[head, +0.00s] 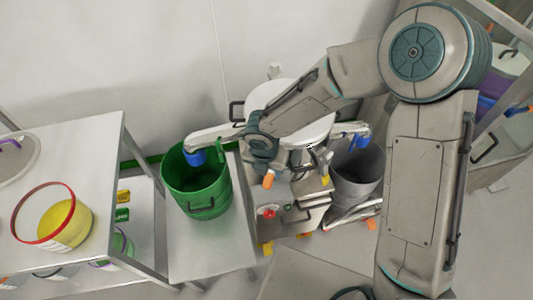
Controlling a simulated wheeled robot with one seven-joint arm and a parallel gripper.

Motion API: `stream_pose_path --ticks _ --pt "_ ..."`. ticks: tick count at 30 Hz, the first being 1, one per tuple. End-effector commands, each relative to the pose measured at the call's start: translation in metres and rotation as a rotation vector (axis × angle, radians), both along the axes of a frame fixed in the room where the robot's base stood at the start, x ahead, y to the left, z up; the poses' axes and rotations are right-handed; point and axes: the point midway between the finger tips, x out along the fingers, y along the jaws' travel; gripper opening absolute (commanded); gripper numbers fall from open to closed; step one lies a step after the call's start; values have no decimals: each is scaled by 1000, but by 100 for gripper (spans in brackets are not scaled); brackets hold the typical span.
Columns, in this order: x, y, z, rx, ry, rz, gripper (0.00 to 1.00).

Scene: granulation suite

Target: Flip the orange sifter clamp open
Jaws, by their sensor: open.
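The sifter (318,128) is a round pale machine with white side spouts, standing at the middle on a cabinet base. An orange handle-like piece (268,181), which looks like the sifter clamp, shows on its front left side, tilted. My arm reaches over the sifter from the right and hides part of its lid. My gripper (264,168) is open, just above the orange piece in the picture. The fingertips are small and dark here, so I cannot tell whether they touch the clamp or stand around it.
A green bin (205,195) stands under the left blue-ended spout, and a grey bin (357,180) under the right one. A red button (268,211) is on the sifter's base. A table (90,150) at left holds a red-rimmed yellow container (65,222). A rack stands at far right.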

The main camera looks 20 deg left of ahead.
Motion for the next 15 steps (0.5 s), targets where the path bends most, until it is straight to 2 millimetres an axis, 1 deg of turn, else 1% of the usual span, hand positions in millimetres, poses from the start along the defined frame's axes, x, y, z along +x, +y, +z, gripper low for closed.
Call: stream_pose_path --ticks 1,6,9,12,15 --pt "1 0 15 4 -5 -3 49" --pt "-4 -2 54 3 -6 -5 49" --pt "-6 -2 73 2 -6 -7 49" --pt "-8 -3 87 1 -6 -6 49" --pt "-10 -3 96 1 -4 -5 49"
